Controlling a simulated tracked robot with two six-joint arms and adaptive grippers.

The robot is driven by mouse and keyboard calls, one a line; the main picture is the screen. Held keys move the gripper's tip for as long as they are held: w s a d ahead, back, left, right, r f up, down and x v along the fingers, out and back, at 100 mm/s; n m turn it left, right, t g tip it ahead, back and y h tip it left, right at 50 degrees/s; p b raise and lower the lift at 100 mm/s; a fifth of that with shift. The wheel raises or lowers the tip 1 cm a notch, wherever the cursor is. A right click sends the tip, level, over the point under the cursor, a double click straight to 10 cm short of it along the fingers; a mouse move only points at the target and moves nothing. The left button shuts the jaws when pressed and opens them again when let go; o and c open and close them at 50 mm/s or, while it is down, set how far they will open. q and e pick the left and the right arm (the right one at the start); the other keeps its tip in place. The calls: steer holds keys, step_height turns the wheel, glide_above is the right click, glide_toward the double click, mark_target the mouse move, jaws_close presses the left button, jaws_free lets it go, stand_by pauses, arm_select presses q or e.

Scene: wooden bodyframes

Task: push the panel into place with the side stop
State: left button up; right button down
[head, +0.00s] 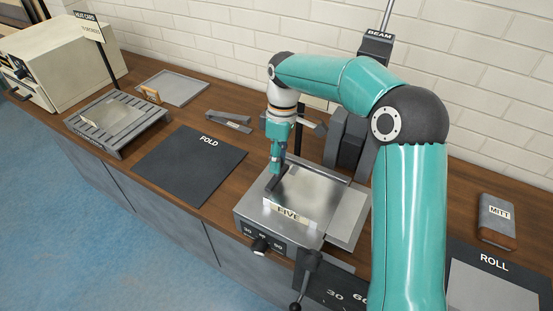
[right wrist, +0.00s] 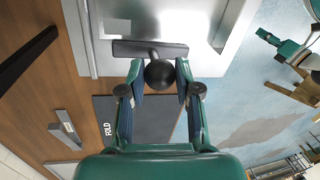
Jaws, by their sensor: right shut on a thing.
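The panel (head: 308,190), a thin shiny metal sheet, lies flat on the bed of the grey machine (head: 248,212), behind a strip marked FIVE (head: 288,213). The side stop (head: 273,183) is a dark bar at the panel's left edge. In the right wrist view it is a dark crossbar (right wrist: 150,48) on a short stem with a black ball knob (right wrist: 159,74). My right gripper (head: 277,160) is shut on this knob, a finger on each side. The panel (right wrist: 165,20) shows beyond the crossbar; I cannot tell whether they touch.
A dark FOLD mat (head: 190,165) lies left of the machine. Behind it are a grey tool (head: 229,121) and a flat tray (head: 173,88). A slatted rack (head: 117,122) stands further left. A MITT block (head: 497,222) and ROLL mat (head: 490,265) lie at right.

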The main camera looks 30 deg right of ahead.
steer(key=c, duration=0.8)
jaws_free()
steer(key=shift+s+d, duration=0.1)
steer(key=shift+s, duration=0.2)
steer(key=shift+w, duration=0.1)
steer(key=shift+r, duration=0.3)
step_height(320, 180, up, 11)
steer(key=w+d, duration=0.1)
steer(key=shift+w+d, duration=0.25)
steer(key=shift+d, duration=0.1)
